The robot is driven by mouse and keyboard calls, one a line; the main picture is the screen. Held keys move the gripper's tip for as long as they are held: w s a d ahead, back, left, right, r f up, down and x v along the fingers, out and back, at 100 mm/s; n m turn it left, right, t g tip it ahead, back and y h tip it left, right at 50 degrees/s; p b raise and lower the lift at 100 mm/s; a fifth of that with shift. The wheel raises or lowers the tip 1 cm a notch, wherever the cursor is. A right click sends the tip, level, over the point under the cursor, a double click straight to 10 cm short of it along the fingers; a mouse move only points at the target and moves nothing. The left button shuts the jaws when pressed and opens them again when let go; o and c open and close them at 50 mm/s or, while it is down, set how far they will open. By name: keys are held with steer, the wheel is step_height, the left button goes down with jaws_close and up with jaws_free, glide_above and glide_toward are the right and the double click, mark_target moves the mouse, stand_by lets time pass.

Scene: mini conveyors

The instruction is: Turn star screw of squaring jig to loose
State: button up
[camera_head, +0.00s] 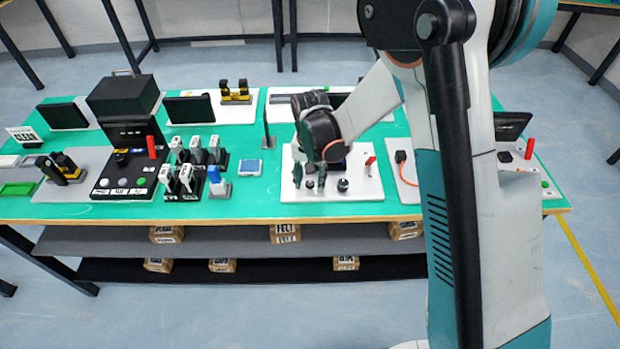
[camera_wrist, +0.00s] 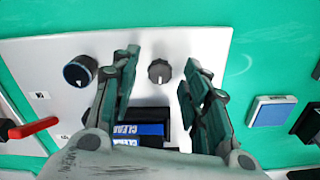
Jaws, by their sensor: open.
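My gripper (camera_head: 310,181) points down over a white plate (camera_head: 362,191) on the green table. In the wrist view my gripper (camera_wrist: 162,58) is open, its two fingers apart on either side of a small dark grey knob (camera_wrist: 159,71) with a notched rim, which looks like the star screw. I cannot tell whether the fingers touch it. A larger black knob (camera_wrist: 80,71) with a dark blue face sits to its left on the same plate; in the head view this knob (camera_head: 343,185) stands right of my gripper. Whether the screw is tight or loose does not show.
A blue-labelled block (camera_wrist: 140,130) lies partly hidden between my fingers. A blue square pad (camera_head: 250,167) and several white switches (camera_head: 196,150) stand left of the plate.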

jaws_close()
steer(key=shift+n, duration=0.3)
steer(key=n+b, duration=0.1)
steer(key=n, duration=0.2)
steer(key=shift+n, duration=0.3)
steer(key=n, duration=0.4)
steer(key=shift+n+b, duration=0.3)
steer(key=shift+b, duration=0.05)
steer(key=n, duration=0.8)
steer(key=shift+n+b, duration=0.3)
steer(key=shift+b, duration=0.1)
